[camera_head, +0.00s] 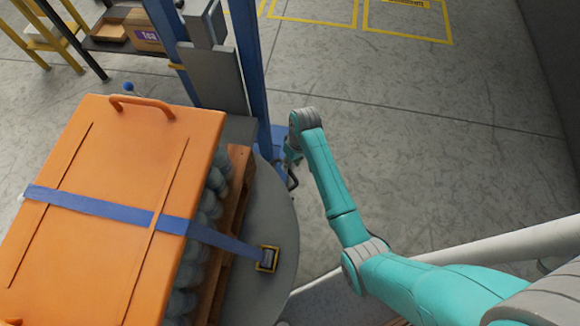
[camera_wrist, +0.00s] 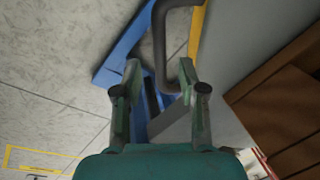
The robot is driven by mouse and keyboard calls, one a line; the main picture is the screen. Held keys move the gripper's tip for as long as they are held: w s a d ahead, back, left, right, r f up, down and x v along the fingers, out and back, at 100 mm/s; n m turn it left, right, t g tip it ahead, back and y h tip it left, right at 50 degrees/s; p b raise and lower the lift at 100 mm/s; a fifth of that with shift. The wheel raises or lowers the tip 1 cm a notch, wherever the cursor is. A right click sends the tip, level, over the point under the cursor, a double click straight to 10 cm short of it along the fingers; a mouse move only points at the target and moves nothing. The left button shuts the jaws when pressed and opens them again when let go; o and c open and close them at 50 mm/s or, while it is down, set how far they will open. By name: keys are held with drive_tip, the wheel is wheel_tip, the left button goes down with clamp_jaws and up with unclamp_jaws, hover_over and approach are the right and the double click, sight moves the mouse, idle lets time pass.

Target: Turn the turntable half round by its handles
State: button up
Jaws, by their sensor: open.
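The turntable (camera_head: 277,220) is a grey round plate carrying a wooden pallet (camera_head: 238,190) with a strapped load. A dark, bent handle (camera_head: 293,181) sticks out at its far right edge in the head view. My gripper (camera_head: 291,155) is at that handle, partly hidden by its own wrist. In the wrist view my gripper (camera_wrist: 160,72) is open, and the dark handle (camera_wrist: 159,42) reaches in between its two fingertips. I cannot tell whether either finger touches it. Any other handle is hidden from view.
An orange cover (camera_head: 110,190) with a blue strap (camera_head: 110,209) tops the load. A blue post (camera_head: 251,75) stands just beyond the turntable. A shelf (camera_head: 110,40) stands at upper left. Open concrete floor (camera_head: 430,140) lies to the right, with a pale rail (camera_head: 500,240) at lower right.

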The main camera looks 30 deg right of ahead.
drive_tip(key=shift+a+f, duration=0.15)
drive_tip(key=shift+f, duration=0.6)
drive_tip(key=shift+a+f, duration=0.15)
drive_tip(key=shift+f, duration=0.6)
clamp_jaws()
